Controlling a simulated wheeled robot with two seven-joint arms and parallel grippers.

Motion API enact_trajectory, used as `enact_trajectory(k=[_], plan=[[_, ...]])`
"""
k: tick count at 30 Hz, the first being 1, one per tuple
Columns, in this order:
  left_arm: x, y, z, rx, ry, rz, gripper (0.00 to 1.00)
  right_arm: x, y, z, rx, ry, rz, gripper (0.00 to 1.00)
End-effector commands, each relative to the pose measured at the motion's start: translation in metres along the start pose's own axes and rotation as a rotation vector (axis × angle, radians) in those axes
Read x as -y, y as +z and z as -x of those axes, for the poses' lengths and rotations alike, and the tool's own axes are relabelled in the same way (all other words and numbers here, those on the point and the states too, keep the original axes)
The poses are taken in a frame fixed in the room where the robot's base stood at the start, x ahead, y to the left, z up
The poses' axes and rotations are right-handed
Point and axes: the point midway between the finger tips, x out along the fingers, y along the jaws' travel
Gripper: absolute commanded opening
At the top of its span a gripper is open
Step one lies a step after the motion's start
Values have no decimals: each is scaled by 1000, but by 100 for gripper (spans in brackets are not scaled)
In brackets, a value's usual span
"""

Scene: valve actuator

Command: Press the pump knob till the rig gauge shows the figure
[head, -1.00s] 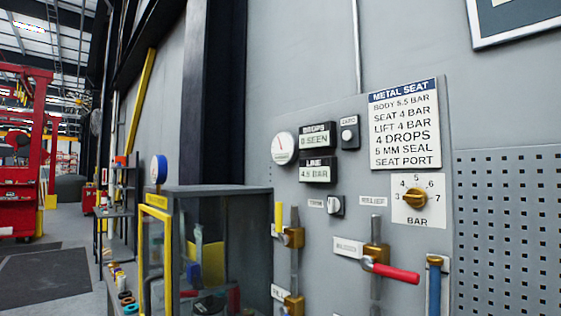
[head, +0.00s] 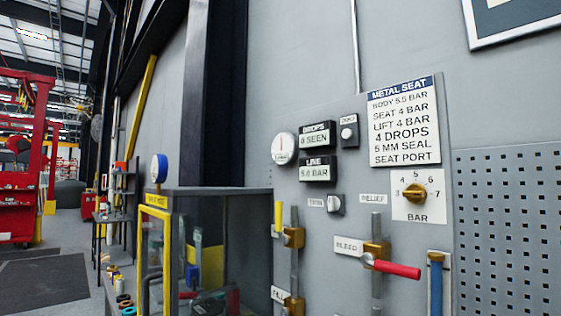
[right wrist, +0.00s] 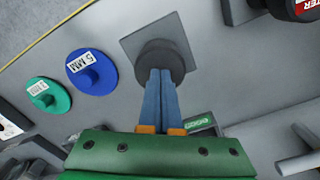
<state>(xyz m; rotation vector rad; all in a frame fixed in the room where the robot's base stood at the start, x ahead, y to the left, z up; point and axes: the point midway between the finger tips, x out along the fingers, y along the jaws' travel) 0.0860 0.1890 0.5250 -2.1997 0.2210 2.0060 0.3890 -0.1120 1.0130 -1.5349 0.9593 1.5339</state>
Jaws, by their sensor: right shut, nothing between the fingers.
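My right gripper (right wrist: 160,74), with blue fingers, is shut and empty in the right wrist view. Its tips are against a dark round knob (right wrist: 162,58) on a grey square plate (right wrist: 150,36); how far the knob is pressed cannot be told. In the head view the round white gauge (head: 284,148) sits left of the LINE display (head: 315,170), which appears to read 5.0 BAR. The DROPS display (head: 315,137) reads 0 SEEN. The METAL SEAT card (head: 404,121) lists body 5.5 bar, seat 4 bar and lift 4 bar. My left gripper is out of view.
A red bleed lever (head: 396,269) and a brass relief dial (head: 414,193) stick out from the panel. A glass-sided cabinet (head: 225,250) stands left of the panel. A blue 5 MM disc (right wrist: 91,72) and a green disc (right wrist: 48,97) lie left of the knob.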

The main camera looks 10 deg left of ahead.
Motion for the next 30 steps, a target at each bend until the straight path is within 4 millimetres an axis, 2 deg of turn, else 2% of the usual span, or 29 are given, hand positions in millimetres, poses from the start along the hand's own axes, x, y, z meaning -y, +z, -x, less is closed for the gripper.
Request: enact_trajectory(k=[5, 10, 27, 30], plan=[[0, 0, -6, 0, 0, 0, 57, 0, 0, -8, 1, 3, 1, 0], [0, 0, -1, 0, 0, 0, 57, 0, 0, -2, 1, 3, 1, 0], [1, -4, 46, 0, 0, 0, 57, 0, 0, 56, 1, 1, 1, 0], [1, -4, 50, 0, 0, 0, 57, 0, 0, 60, 1, 1, 1, 0]])
